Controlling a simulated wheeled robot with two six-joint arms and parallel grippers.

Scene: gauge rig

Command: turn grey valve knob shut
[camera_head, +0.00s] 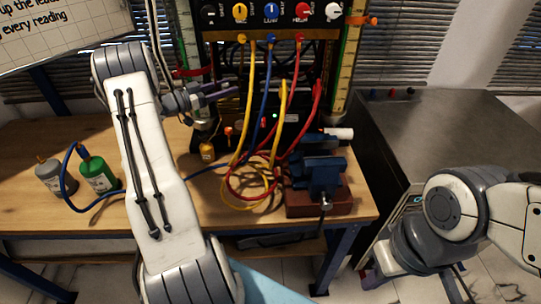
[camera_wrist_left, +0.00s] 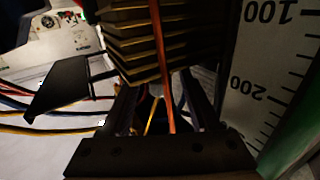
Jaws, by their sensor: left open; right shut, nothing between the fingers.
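My left gripper (camera_head: 222,92) is open in front of the left gauge column, below the black panel. In the left wrist view its two dark fingers (camera_wrist_left: 160,92) stand apart, with a thin orange-red line and a gold finned block (camera_wrist_left: 165,45) beyond them. I cannot pick out the grey valve knob for certain. A small grey round part (camera_head: 203,125) is just below the left gripper, above a yellow tag, and a white-grey knob (camera_head: 333,11) is at the panel's right end. My right gripper (camera_head: 372,279) is low at the right, shut and empty, mostly hidden by its wrist.
Yellow, blue and red hoses (camera_head: 262,110) hang from the panel onto the wooden bench (camera_head: 120,225). A green canister (camera_head: 98,175) and a grey canister (camera_head: 52,178) stand left. A blue vise (camera_head: 322,178) is at right. A scale (camera_wrist_left: 262,75) stands close beside the left gripper.

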